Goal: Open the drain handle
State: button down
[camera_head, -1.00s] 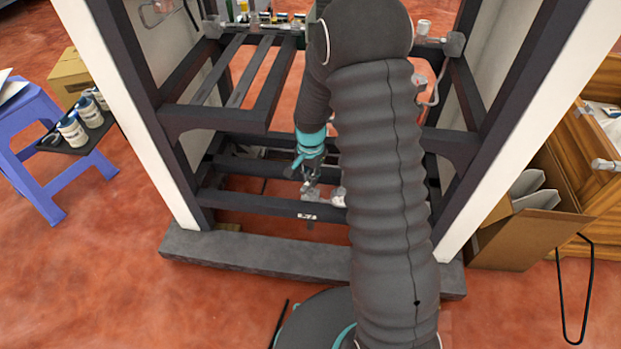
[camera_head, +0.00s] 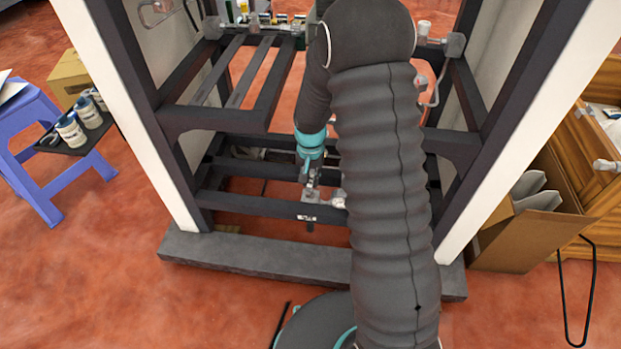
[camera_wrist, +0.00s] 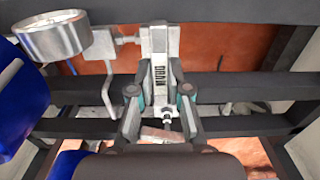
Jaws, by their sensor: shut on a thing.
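The drain handle is a pale grey lever with dark lettering (camera_wrist: 159,77), in the upper middle of the wrist view. My gripper (camera_wrist: 160,68) reaches it with one finger on each side and is shut on it. In the head view my gripper (camera_head: 311,180) is low inside the dark frame, just above a pale fitting (camera_head: 318,199) on the lower crossbar. The handle itself is too small to make out clearly there. My own arm covers the area to its right.
Dark crossbars (camera_head: 262,206) run close around my gripper. A metal cylinder (camera_wrist: 53,36) and a blue container (camera_wrist: 18,95) are at the left of the wrist view. A blue stool (camera_head: 40,150) stands left; an open cardboard box (camera_head: 525,238) stands right.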

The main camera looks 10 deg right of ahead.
aim_at(311, 181)
jog(key=c, duration=1.1)
grip_release()
jog(key=shift+r, duration=0.1)
notch_tip(311, 181, up, 12)
jog(key=shift+f, duration=0.1)
